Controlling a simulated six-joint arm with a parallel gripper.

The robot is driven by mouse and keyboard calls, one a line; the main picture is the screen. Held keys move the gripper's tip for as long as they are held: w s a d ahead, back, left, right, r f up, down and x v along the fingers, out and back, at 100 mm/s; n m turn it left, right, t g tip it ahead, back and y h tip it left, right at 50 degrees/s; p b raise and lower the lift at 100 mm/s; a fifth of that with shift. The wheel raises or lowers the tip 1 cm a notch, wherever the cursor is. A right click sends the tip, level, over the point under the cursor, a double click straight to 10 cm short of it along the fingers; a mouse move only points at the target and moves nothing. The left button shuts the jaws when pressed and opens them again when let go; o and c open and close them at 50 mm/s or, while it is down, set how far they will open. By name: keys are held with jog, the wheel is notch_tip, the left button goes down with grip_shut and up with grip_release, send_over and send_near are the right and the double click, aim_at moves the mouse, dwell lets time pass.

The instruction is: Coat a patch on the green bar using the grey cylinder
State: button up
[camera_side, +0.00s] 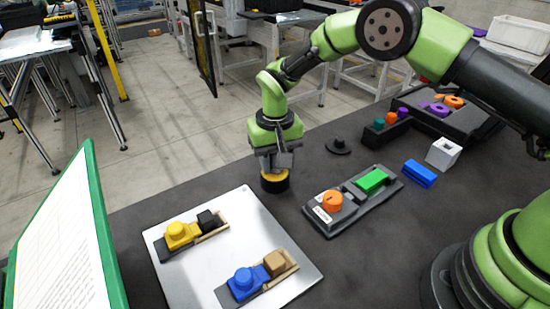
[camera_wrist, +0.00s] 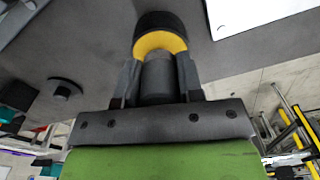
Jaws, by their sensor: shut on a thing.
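The green bar (camera_side: 371,180) lies on a dark grey fixture (camera_side: 318,222), right of my gripper in the side view. My gripper (camera_side: 275,165) points down near the back edge of the table. Its jaws are shut on the grey cylinder (camera_wrist: 158,76), which shows between the fingers (camera_wrist: 157,88) in the wrist view. The cylinder's far end meets the yellow top of a round black piece (camera_side: 274,184); the yellow also shows in the wrist view (camera_wrist: 160,42). I cannot tell whether the cylinder goes into it. The green bar is not in the wrist view.
An orange knob (camera_side: 332,201) shares the fixture. A black round base with a peg (camera_side: 338,146) stands behind it. A blue block (camera_side: 420,173) and white block (camera_side: 443,153) lie right. A pale plate (camera_side: 232,255) with yellow and blue assemblies is in front. A green-framed board (camera_side: 95,215) stands left.

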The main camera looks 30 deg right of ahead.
jog(key=shift+f, duration=0.6)
dwell(1.1)
jog(key=shift+r, duration=0.1)
jog(key=shift+r, duration=3.45)
